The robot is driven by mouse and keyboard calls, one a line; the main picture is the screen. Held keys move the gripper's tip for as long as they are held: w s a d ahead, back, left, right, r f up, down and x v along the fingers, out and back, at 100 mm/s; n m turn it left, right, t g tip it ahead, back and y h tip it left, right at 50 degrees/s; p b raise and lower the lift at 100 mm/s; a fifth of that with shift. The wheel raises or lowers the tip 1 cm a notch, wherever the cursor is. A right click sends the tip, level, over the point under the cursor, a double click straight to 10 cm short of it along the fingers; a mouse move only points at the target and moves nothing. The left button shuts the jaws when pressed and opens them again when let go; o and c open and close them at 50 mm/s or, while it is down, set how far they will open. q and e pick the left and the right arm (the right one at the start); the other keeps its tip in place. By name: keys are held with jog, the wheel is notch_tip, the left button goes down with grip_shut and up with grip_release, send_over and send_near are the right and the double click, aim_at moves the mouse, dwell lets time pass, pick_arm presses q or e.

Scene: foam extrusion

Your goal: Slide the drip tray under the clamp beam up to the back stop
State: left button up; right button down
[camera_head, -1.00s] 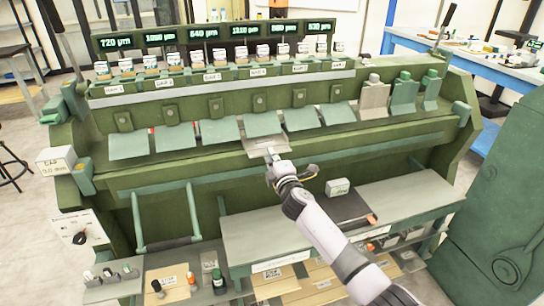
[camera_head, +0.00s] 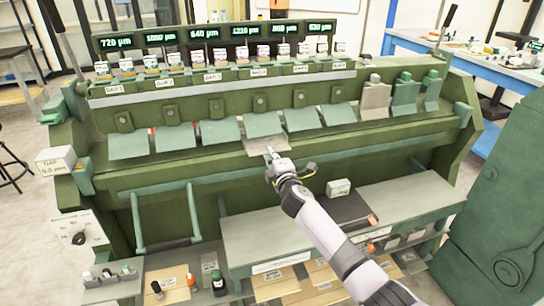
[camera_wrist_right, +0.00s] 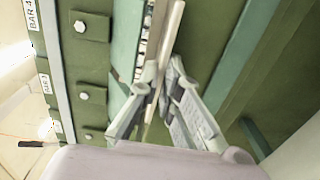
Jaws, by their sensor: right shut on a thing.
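The drip tray (camera_head: 262,145) is a thin, pale grey plate. Its front part shows below the middle green flap of the machine; its rear part is hidden under that flap. My right gripper (camera_head: 271,154) is at the tray's front edge and shut on it. In the right wrist view the tray (camera_wrist_right: 172,35) is seen nearly edge-on between the fingers of the right gripper (camera_wrist_right: 163,82). The clamp beam (camera_head: 235,104) is a long green bar with bolted blocks above the flaps. The back stop is hidden. My left gripper is out of view.
Several green flaps (camera_head: 129,144) line the machine on both sides of the tray. A grey shelf (camera_head: 262,232) with a dark mat (camera_head: 345,208) and a small white box (camera_head: 339,187) lies below my right arm. A U-shaped handle (camera_head: 164,218) projects at lower left.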

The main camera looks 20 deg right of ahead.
jog(key=shift+w, duration=0.15)
jog(key=c, duration=1.7)
grip_release()
jog(key=s+p, duration=0.3)
jog(key=s, duration=0.3)
jog(key=shift+d, duration=0.1)
